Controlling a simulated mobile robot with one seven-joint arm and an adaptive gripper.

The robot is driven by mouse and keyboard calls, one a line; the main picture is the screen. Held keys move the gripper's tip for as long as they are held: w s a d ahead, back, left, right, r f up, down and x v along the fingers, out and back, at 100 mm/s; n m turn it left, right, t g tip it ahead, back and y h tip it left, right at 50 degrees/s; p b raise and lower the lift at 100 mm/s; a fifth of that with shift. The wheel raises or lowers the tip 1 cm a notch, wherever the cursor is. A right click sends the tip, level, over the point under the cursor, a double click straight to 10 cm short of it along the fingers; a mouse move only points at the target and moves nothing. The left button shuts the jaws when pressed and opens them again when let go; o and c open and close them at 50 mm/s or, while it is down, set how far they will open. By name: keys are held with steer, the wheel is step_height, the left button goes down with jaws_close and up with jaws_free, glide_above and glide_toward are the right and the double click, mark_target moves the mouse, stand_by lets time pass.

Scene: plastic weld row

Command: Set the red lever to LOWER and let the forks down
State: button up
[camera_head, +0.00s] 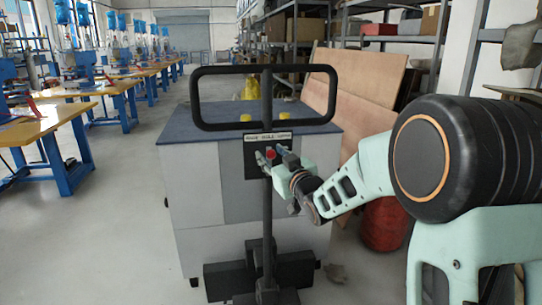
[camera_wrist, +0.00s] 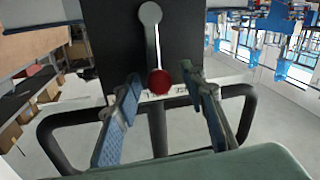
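The red lever's round knob (camera_head: 270,154) shows on the dark panel of the black loop-handled truck (camera_head: 267,205), just under a small label plate (camera_head: 268,136). The plate's words are too small to read surely. In the wrist view, which is upside down, the lever's grey rod (camera_wrist: 153,45) runs from its pivot to the red knob (camera_wrist: 160,83), close to the plate's middle. My gripper (camera_wrist: 160,76) is open, with one finger on each side of the knob and visible gaps between. In the head view my gripper (camera_head: 272,157) is at the panel. The forks are hidden.
A grey box-like load (camera_head: 190,180) with a blue top stands behind the truck. The black loop handle (camera_head: 263,68) rises above the panel. Shelves and leaning wooden boards (camera_head: 360,90) are at right. Workbenches (camera_head: 40,125) line the left, with clear floor between.

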steer(key=shift+w+a, duration=0.15)
steer(key=shift+w, duration=0.1)
steer(key=shift+c, duration=0.5)
jaws_close()
